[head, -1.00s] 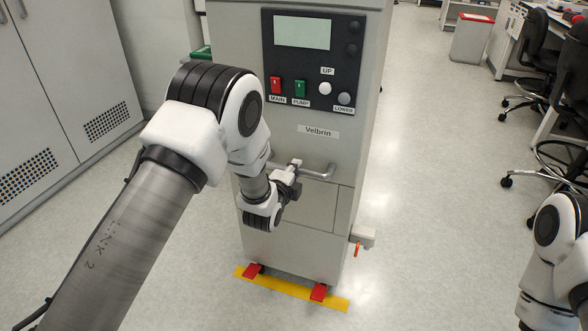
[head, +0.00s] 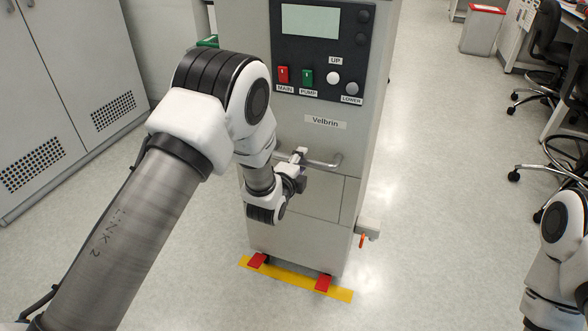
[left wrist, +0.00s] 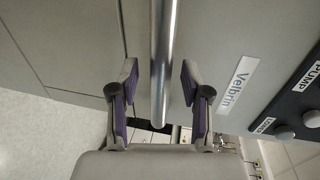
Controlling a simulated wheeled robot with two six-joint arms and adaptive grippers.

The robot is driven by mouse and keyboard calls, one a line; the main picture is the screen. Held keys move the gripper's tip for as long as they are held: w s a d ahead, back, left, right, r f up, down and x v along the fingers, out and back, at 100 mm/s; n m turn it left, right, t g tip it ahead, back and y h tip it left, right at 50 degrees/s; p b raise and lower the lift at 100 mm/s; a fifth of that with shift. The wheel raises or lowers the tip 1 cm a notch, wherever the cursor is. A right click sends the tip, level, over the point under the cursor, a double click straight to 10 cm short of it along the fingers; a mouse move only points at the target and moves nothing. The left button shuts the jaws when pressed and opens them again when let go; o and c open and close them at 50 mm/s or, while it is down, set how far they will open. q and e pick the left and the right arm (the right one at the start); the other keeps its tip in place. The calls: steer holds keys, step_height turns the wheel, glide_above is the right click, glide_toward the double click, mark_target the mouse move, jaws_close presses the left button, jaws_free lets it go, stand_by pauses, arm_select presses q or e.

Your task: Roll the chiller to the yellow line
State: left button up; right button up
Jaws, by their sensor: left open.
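The chiller (head: 300,215) is a tall grey cabinet labelled Velbrin, with a dark control panel (head: 320,60) on its front. Its front foot stands at the yellow line (head: 290,280) on the floor, and two red pedals (head: 324,283) overlap the line. A metal bar handle (head: 325,163) crosses its front. In the left wrist view the bar (left wrist: 163,60) runs between the two open, purple-padded fingers (left wrist: 157,85), with a gap on each side. My right arm shows at the right edge; its gripper is out of view.
A grey cabinet (head: 60,90) with vent grilles stands at the left. Black chairs (head: 545,60) and a bench line the right side. A red-topped bin (head: 483,30) is at the back right. An orange-handled valve (head: 363,240) juts from the chiller's right side. Floor right of the chiller is clear.

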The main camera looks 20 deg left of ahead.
arm_select(q)
steer(key=s+r, duration=0.2)
steer(key=s, duration=0.8)
steer(key=shift+s+a, duration=0.2)
steer(key=shift+s, duration=0.2)
steer(key=shift+r, duration=0.1)
steer(key=s+a+f+n+g, duration=0.1)
steer(key=s+f+g, duration=0.15)
steer(key=f, duration=0.35)
steer(key=s+a+f+g, duration=0.1)
steer(key=s+f, duration=0.3)
steer(key=f, duration=0.2)
steer(key=s+a+f+n+g, duration=0.1)
steer(key=s+f+n+g, duration=0.35)
steer(key=s+f, duration=0.4)
steer(key=s+a+f+n+g, duration=0.1)
steer(key=s+f+n+g, duration=0.4)
steer(key=s, duration=0.7)
steer(key=s+f+n+g, duration=0.1)
steer(key=s+n+g, duration=0.2)
steer(key=s+n, duration=0.45)
step_height(320, 180, up, 19)
steer(key=p, duration=1.9)
steer(key=shift+w+n+y+p, duration=0.3)
steer(key=shift+w+n, duration=0.1)
